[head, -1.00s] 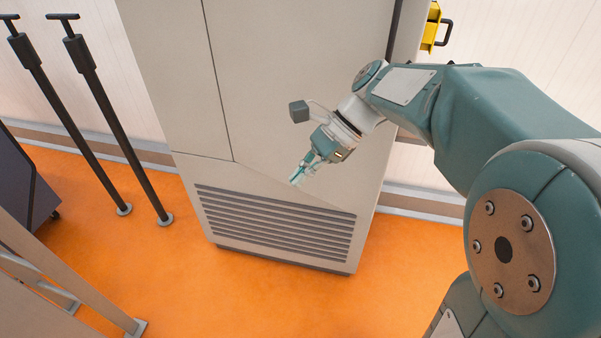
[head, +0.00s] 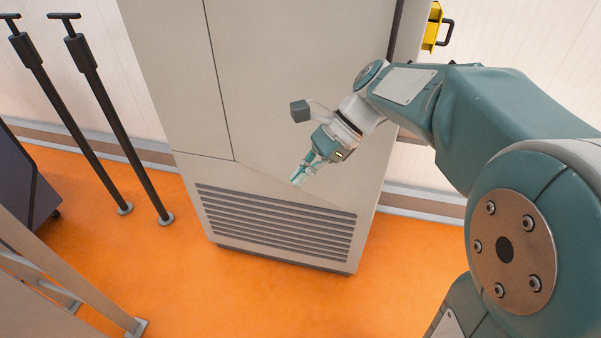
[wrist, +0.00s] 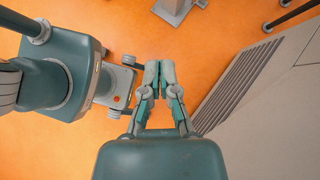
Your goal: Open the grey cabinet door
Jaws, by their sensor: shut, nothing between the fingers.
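The grey cabinet (head: 185,110) stands upright against the wall, with a seam between two front panels and a vent grille (head: 275,222) low on its front. The right-hand door panel (head: 265,70) looks shut, flush along the seam. No handle shows on the visible part; my arm hides some of the right side. My gripper (head: 298,180) is in front of the lower part of that panel, pointing down and left, shut and empty. In the wrist view my gripper's fingers (wrist: 160,70) are together, with the cabinet's grille (wrist: 238,85) to their right.
Two dark posts with T-shaped tops (head: 120,130) stand left of the cabinet. A dark wheeled unit (head: 25,185) and beige rails (head: 70,280) are at the far left. A yellow part with a dark handle (head: 434,28) is behind the cabinet's right side. Orange floor in front is clear.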

